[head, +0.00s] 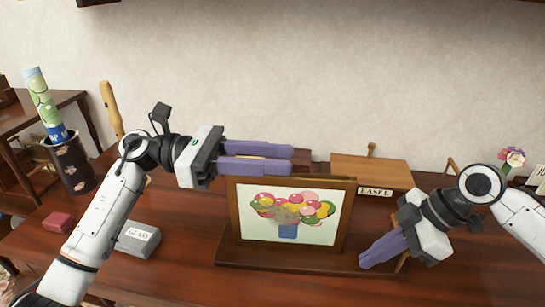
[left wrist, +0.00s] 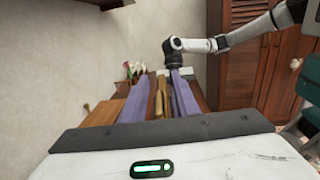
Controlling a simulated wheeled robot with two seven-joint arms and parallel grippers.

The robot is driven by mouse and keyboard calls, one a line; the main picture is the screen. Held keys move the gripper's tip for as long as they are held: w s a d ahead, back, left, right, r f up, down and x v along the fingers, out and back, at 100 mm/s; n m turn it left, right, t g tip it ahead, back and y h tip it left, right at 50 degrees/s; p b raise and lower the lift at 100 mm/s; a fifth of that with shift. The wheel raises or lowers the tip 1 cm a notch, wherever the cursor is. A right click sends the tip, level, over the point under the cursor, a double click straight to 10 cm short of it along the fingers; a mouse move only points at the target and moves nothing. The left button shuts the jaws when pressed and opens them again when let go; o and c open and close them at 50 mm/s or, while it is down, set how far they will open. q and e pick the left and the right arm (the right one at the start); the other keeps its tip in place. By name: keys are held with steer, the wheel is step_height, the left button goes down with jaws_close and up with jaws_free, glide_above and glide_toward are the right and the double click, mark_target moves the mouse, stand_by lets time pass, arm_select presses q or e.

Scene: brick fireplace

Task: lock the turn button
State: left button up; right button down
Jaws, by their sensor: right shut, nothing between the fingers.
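I cannot make out a turn button in either view; the frame's back is hidden. My left gripper (head: 290,160) is above the frame's top left part, its purple fingers pointing right. They are apart, with a gap between them. In the left wrist view, wooden edges (left wrist: 160,98) show in the gap between the fingers; I cannot tell whether they touch. My right gripper (head: 367,258) is shut and empty, beside the frame's lower right corner.
A wooden block (head: 370,172) with an "EASEL" label (head: 375,192) lies behind the frame. A grey box (head: 138,243) labelled "GLASS" and a red block (head: 58,222) are at left. A dark pot (head: 72,168) holds rolled paper. Flowers (head: 511,158) stand at far right.

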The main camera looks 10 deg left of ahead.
arm_select(q)
jaws_close()
steer(key=shift+g, duration=0.3)
steer(key=shift+s+a+f+m+g+y, duration=0.1)
steer(key=shift+s+m+g+y, duration=0.35)
steer(key=shift+m+g, duration=1.05)
steer(key=shift+s+a+m+g+y, duration=0.1)
steer(key=shift+s+m+g+y, duration=0.35)
steer(key=shift+m+g, duration=1)
steer(key=shift+s+a+f+m+g+y, duration=0.1)
steer(key=shift+s+m+g+y, duration=0.4)
steer(key=shift+g, duration=1.75)
steer(key=shift+w+m, duration=0.15)
steer(key=shift+m, duration=0.1)
jaws_free()
steer(key=shift+r, duration=0.1)
